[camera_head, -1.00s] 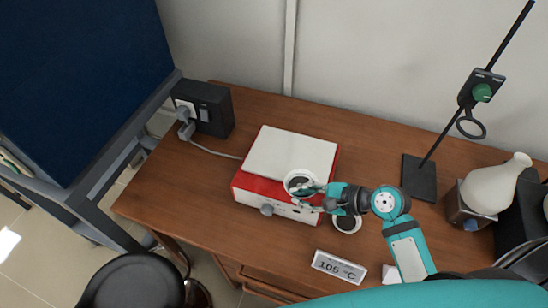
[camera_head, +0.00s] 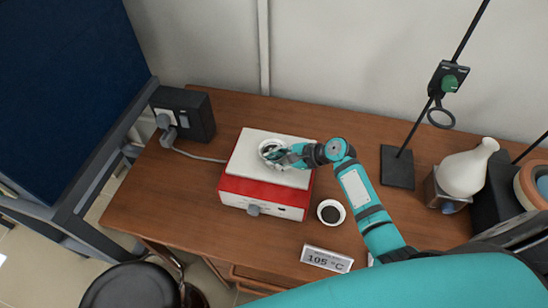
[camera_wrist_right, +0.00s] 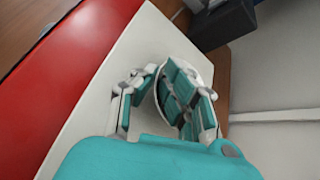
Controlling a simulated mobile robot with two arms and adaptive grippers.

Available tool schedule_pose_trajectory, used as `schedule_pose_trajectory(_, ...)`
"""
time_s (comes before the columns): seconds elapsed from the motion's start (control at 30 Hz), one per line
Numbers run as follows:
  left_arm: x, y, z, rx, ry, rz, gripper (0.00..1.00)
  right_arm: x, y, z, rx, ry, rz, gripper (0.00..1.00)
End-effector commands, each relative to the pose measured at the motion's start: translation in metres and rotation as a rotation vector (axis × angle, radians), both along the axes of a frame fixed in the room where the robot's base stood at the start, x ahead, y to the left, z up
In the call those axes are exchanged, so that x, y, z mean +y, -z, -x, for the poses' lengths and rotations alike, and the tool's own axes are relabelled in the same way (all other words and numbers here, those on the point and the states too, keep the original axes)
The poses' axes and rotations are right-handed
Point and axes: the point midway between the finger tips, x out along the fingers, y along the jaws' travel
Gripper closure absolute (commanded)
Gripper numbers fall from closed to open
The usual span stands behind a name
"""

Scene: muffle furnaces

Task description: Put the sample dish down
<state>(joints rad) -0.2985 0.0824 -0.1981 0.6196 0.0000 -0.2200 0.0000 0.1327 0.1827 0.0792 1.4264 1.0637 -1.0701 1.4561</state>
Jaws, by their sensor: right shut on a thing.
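The sample dish (camera_head: 268,146) is a small white round dish, partly hidden by the fingers. It is over the white top plate of the red hot plate (camera_head: 262,199); I cannot tell whether it touches the plate. My right gripper (camera_head: 283,156) is shut on the dish, reaching in from the right. In the right wrist view the teal fingers (camera_wrist_right: 160,95) cover most of the dish, and its white rim (camera_wrist_right: 207,68) shows beyond them. My left gripper is in neither view.
A second white dish with dark contents (camera_head: 331,212) stands on the wooden table right of the hot plate. A 105 °C sign (camera_head: 327,259) stands in front. A socket box (camera_head: 184,113) is at the back left, a ring stand (camera_head: 397,168) and white flask (camera_head: 467,168) at right.

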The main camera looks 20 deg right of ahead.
Motion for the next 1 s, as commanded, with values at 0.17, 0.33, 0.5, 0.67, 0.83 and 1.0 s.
schedule_pose_trajectory(0.17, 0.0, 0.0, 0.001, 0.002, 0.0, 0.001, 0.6, 0.0, 0.002, -0.001, -0.003, 0.001, 0.0, 1.0)
schedule_pose_trajectory(0.33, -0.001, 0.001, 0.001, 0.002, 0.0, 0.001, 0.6, 0.0, 0.004, 0.0, -0.002, 0.001, -0.001, 1.0)
schedule_pose_trajectory(0.5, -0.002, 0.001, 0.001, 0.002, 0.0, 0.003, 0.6, 0.0, 0.004, 0.0, -0.002, 0.001, -0.001, 0.76)
schedule_pose_trajectory(0.67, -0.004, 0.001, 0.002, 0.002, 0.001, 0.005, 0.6, 0.0, 0.004, 0.0, -0.002, 0.001, -0.001, 0.71)
schedule_pose_trajectory(0.83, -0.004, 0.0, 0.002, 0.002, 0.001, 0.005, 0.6, 0.0, 0.002, 0.0, -0.002, 0.001, -0.001, 0.71)
schedule_pose_trajectory(1.0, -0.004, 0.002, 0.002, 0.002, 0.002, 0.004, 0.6, -0.012, -0.007, 0.009, -0.004, 0.002, 0.002, 0.71)
